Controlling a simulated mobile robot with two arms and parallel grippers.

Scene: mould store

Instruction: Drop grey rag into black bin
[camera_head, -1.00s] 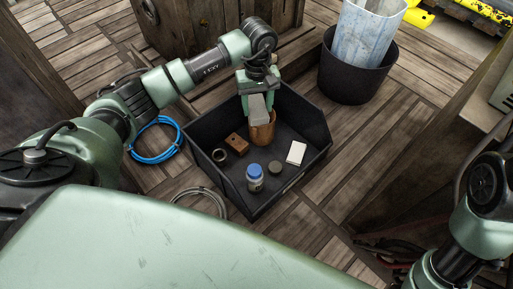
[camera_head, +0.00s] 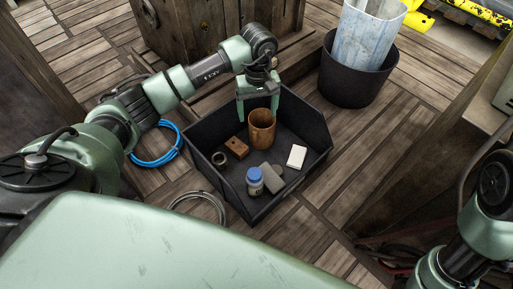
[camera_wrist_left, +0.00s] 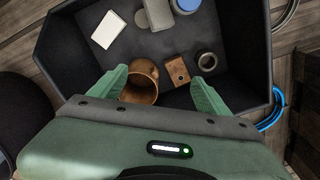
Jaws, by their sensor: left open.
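The grey rag (camera_head: 271,178) lies inside the black bin (camera_head: 308,125), between the blue-capped bottle and the white block. The black bin (camera_wrist_left: 65,50) is a low, open-topped tray on the floor. My left gripper (camera_head: 258,106) is open and empty above the back of the bin, over the brown mug and apart from the rag. Its spread fingers (camera_wrist_left: 160,78) show in the wrist view. My right gripper is out of view; only part of that arm shows.
The bin also holds a brown mug (camera_head: 262,128), a brown block (camera_head: 236,145), a dark ring (camera_head: 220,159), a blue-capped bottle (camera_head: 254,181) and a white block (camera_head: 297,156). A round black bucket (camera_head: 350,80) stands behind right. Blue cable (camera_head: 155,157) lies left.

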